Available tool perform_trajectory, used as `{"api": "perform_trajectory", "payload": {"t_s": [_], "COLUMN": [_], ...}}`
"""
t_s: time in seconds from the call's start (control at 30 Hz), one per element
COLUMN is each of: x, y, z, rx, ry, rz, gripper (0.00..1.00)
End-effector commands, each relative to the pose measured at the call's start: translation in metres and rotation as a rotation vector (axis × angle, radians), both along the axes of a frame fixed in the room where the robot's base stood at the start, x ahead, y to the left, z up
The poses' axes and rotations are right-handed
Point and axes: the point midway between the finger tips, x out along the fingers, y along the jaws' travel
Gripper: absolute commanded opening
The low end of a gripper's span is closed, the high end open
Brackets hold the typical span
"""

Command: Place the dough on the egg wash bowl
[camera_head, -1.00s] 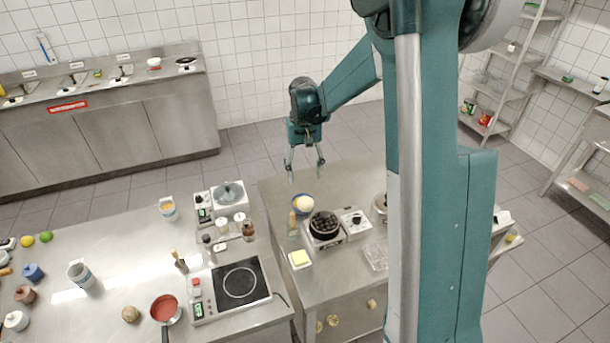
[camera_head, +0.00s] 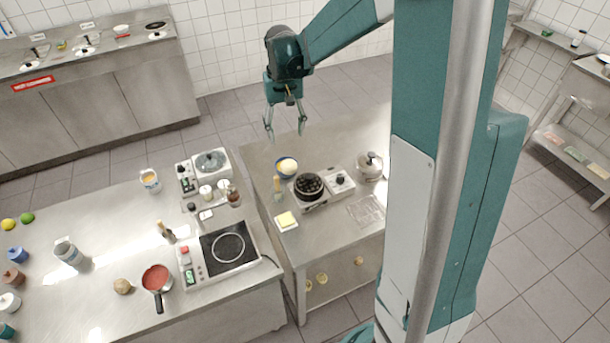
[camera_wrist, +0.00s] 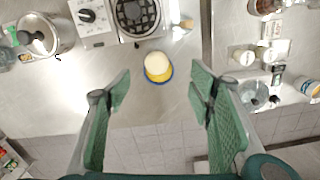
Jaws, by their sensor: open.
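The dough (camera_head: 287,164) is a pale round ball sitting in the blue bowl (camera_head: 287,176) near the far left corner of the right-hand steel table. In the wrist view the dough (camera_wrist: 158,63) lies over the blue-rimmed bowl (camera_wrist: 159,81), with a yellow band between ball and rim that may be egg wash. My gripper (camera_head: 286,132) is open and empty, raised above the bowl and apart from it. In the wrist view its two green fingers (camera_wrist: 158,90) stand wide on either side, with the bowl showing between them.
A hotplate with a dark pan (camera_head: 309,186) stands close beside the bowl. A brush or bottle (camera_head: 278,188) and a yellow block on a white dish (camera_head: 286,220) are nearer. A lidded pot (camera_head: 370,166) is to the right. A gap separates the left counter (camera_head: 100,250).

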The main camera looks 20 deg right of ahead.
Motion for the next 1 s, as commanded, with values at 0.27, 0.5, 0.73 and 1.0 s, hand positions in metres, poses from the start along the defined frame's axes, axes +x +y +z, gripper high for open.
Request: {"api": "perform_trajectory", "payload": {"t_s": [0.27, 0.5, 0.73, 1.0], "x": [-0.036, -0.067, -0.099, -0.137], "y": [0.012, 0.022, 0.030, 0.039], "z": [0.039, 0.066, 0.087, 0.106], "rx": [-0.009, -0.016, -0.023, -0.030], "ry": [-0.080, -0.147, -0.212, -0.289], "rz": [0.021, 0.040, 0.057, 0.078], "gripper": [0.53, 0.53, 0.53, 0.53]}}
